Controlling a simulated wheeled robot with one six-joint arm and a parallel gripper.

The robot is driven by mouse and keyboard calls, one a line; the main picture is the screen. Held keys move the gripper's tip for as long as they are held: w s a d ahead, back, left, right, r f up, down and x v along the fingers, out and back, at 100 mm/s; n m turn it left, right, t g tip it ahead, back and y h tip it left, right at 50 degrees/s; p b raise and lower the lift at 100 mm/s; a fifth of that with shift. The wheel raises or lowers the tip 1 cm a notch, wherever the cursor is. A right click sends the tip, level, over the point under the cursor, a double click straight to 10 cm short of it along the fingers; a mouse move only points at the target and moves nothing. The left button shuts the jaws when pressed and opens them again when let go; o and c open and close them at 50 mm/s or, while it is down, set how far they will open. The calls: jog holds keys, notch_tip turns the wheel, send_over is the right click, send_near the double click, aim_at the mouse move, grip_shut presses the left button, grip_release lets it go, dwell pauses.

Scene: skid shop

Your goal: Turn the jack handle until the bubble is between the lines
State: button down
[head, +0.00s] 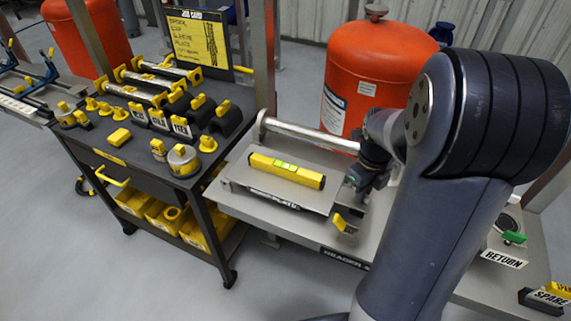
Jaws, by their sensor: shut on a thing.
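A yellow spirit level (286,171) with a green vial (286,166) lies on a grey plate (240,176) at the centre. The bubble is too small here to place against the lines. My gripper (354,190) is at the plate's right edge, largely hidden by my own arm and wrist. It appears shut on the jack handle, whose yellow part (342,222) shows just below it. The rest of the handle and the jack are hidden.
A steel pipe (305,134) lies behind the plate, before an orange tank (370,75). A dark cart (150,165) with yellow-handled parts stands left. A RETURN label (503,259), a green-handled part (513,238) and a SPARE holder (545,298) are at right.

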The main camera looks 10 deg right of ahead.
jog(key=shift+n, duration=1.7)
jog(key=shift+r+p, duration=0.1)
jog(key=shift+p, duration=0.2)
jog(key=c, duration=1.5)
grip_release()
jog(key=shift+c, duration=0.2)
notch_tip(320, 180, up, 7)
jog(key=p, duration=0.6)
